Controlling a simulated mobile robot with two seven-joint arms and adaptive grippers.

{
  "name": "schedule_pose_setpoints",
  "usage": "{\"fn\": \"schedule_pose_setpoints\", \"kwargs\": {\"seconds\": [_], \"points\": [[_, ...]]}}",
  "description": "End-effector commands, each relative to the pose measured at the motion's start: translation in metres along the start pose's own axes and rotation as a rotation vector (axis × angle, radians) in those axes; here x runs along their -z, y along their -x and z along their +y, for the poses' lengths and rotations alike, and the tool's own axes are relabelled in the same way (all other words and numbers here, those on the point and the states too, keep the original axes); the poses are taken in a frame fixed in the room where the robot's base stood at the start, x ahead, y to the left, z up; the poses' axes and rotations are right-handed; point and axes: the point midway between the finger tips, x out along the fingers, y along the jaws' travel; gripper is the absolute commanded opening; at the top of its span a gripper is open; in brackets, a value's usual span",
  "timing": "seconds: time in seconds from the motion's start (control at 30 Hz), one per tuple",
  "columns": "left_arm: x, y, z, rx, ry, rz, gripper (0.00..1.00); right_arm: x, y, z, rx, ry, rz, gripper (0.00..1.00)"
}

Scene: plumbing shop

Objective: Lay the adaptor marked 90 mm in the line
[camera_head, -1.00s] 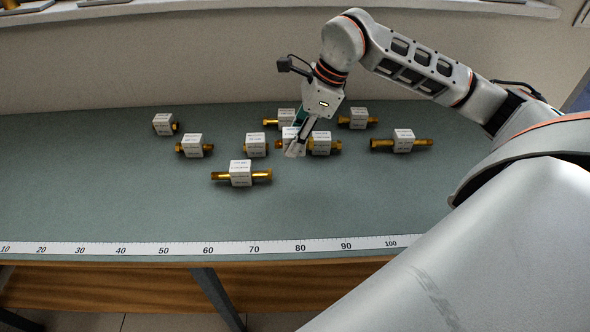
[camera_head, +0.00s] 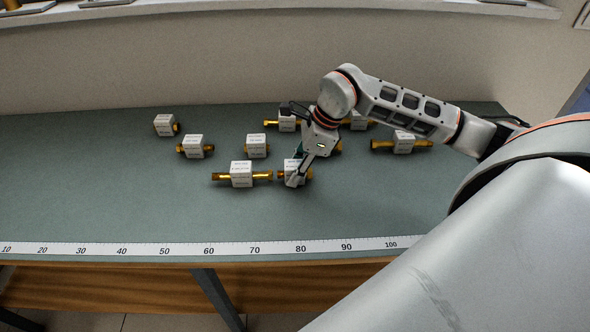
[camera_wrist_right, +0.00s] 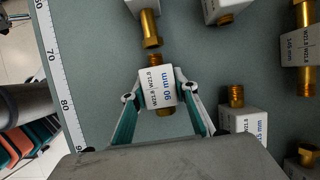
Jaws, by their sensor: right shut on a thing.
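My right gripper (camera_head: 297,178) is shut on the adaptor marked 90 mm (camera_wrist_right: 158,88), a white block with brass ends, with one finger on each side of the block. In the head view this adaptor (camera_head: 290,166) is partly hidden by the gripper. A longer brass adaptor (camera_head: 241,174) lies just to its left. In the wrist view the brass end of that neighbour (camera_wrist_right: 151,30) points at the held adaptor's end, with a small gap between them. I cannot tell whether the held adaptor touches the table. My left gripper is not in view.
Several other labelled adaptors lie behind, including one at the far left (camera_head: 164,125) and a long one at the right (camera_head: 403,143). A ruler strip (camera_head: 180,248) runs along the table's front edge. The green table top (camera_head: 90,190) is clear at the left and front.

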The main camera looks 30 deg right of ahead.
Motion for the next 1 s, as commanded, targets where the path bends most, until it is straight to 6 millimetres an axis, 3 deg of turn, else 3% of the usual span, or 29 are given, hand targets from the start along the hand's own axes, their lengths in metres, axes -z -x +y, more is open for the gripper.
{"fn": "schedule_pose_setpoints", "kwargs": {"seconds": [0.13, 0.17, 0.2, 0.67, 1.0], "points": [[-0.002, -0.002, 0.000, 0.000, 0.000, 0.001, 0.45, 0.002, -0.004, 0.000, 0.001, 0.000, 0.000, 0.05], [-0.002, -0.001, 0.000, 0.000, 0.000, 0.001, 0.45, 0.001, -0.003, 0.000, 0.000, 0.000, 0.000, 0.36], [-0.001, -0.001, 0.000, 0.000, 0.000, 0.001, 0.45, 0.001, -0.003, 0.000, 0.000, 0.000, 0.000, 0.45], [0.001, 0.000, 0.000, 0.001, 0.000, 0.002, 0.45, -0.001, 0.005, -0.001, 0.003, 0.001, 0.000, 0.45], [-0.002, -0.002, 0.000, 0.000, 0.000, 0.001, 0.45, 0.000, 0.069, -0.001, 0.005, 0.001, 0.000, 0.45]]}}
